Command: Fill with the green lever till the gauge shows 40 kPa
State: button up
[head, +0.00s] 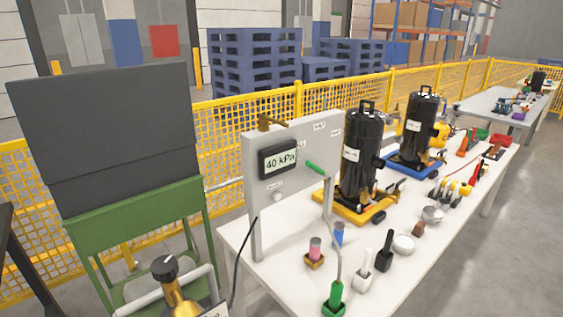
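The gauge (279,161) is a dark box with a lit display on the front of the grey upright panel (254,205), and it reads 40 kPa. The green lever (317,168) sticks out from the panel just right of the gauge, sloping down to the right. A brass lever or valve (271,123) sits at the panel's top. A small round knob (277,196) is below the gauge. My gripper is not in view.
The white table (290,282) carries two black compressors (361,150) (419,130), small bottles, bowls and tools. A green bottle-like piece (335,298) stands at the front edge. A green stand (140,222) with a dark board is left; yellow mesh fence (228,130) runs behind.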

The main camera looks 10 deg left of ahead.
aim_at(312, 167)
jog(key=i+l, duration=0.25)
jog(key=i, duration=0.25)
jog(key=i+l+u, duration=0.15)
jog(key=i+l, duration=0.15)
jog(key=i, duration=0.25)
